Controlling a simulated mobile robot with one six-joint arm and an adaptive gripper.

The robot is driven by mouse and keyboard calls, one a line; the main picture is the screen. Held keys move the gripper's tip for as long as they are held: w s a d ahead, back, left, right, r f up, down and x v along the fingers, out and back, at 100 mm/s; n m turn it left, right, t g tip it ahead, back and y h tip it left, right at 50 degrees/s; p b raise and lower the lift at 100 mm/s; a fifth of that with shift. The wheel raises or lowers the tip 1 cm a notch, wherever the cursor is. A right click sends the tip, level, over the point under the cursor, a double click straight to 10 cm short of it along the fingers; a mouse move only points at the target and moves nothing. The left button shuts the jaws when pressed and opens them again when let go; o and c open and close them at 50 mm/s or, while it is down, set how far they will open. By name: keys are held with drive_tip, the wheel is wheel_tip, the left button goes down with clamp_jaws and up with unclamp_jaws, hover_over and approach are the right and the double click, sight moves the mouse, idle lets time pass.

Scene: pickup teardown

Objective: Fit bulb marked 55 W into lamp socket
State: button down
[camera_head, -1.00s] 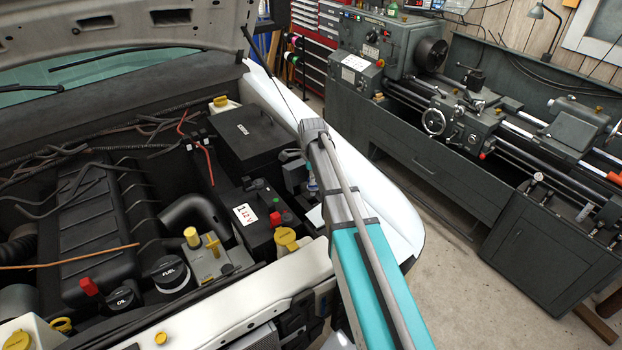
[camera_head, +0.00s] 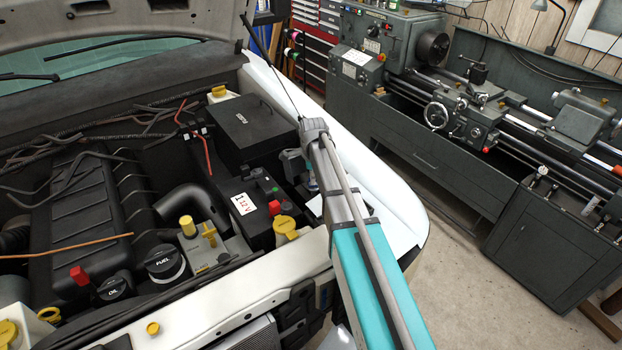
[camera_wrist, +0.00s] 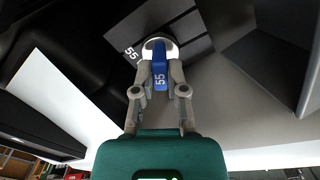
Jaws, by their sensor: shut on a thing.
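In the wrist view, my gripper (camera_wrist: 159,82) is shut on the bulb marked 55 (camera_wrist: 159,71), whose blue body carries the white digits 55. A white round part shows just beyond the fingertips at the bulb's far end; I cannot tell whether it is the bulb's glass or the socket. In the head view, my arm reaches down into the front corner of the engine bay beside the battery (camera_head: 246,205). The gripper and bulb are mostly hidden there, and the lamp socket cannot be made out.
A black box (camera_head: 246,128) stands behind the battery. Yellow caps (camera_head: 286,226) and a red terminal cap (camera_head: 274,208) are close left of my arm. The white fender (camera_head: 375,190) borders the bay on the right. A lathe (camera_head: 470,120) stands beyond, past open floor.

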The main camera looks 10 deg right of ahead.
drive_tip(key=shift+f, duration=0.45)
drive_tip(key=c, duration=0.6)
unclamp_jaws()
drive_tip(key=shift+w, duration=0.1)
idle(0.4)
